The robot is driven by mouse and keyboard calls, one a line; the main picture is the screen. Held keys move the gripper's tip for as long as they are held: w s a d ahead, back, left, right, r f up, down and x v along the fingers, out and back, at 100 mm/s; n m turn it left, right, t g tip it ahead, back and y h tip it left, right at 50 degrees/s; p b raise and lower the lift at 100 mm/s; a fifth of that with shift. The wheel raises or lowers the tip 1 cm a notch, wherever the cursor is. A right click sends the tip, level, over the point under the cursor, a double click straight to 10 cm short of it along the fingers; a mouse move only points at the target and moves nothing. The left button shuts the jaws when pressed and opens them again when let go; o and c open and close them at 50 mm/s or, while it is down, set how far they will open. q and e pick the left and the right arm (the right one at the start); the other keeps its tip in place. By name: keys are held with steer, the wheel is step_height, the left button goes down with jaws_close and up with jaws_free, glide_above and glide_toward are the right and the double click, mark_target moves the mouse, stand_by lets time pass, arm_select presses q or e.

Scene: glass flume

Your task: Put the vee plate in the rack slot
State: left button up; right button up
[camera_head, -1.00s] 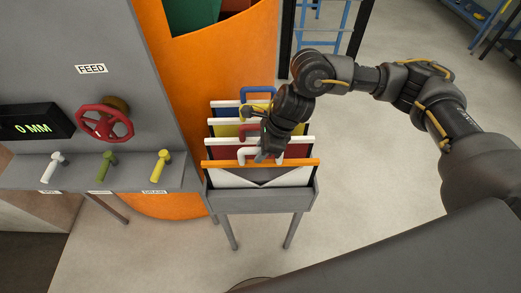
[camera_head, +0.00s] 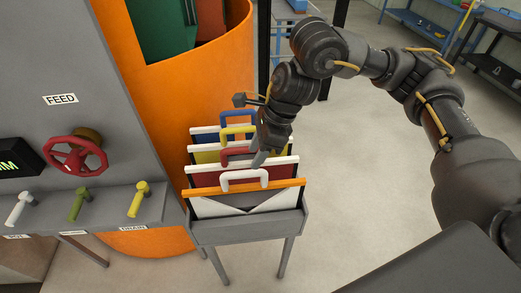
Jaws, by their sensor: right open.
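The vee plate (camera_head: 220,207) stands in the front slot of the grey rack (camera_head: 246,230). It has an orange top bar, a white handle (camera_head: 244,174) and a dark vee between white areas. Its lower part is hidden by the rack front. My right gripper (camera_head: 260,156) is open, just above and behind the white handle, near the red handle (camera_head: 236,153). It looks empty and apart from the white handle. My left gripper is not in view.
Plates with red, yellow (camera_head: 237,132) and blue (camera_head: 238,116) handles stand close behind in the rack. Left are a panel with a red handwheel (camera_head: 75,155) and several levers (camera_head: 138,198). An orange curved housing (camera_head: 175,95) stands behind. Floor right of the rack is clear.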

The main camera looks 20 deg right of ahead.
steer(key=shift+v, duration=1.35)
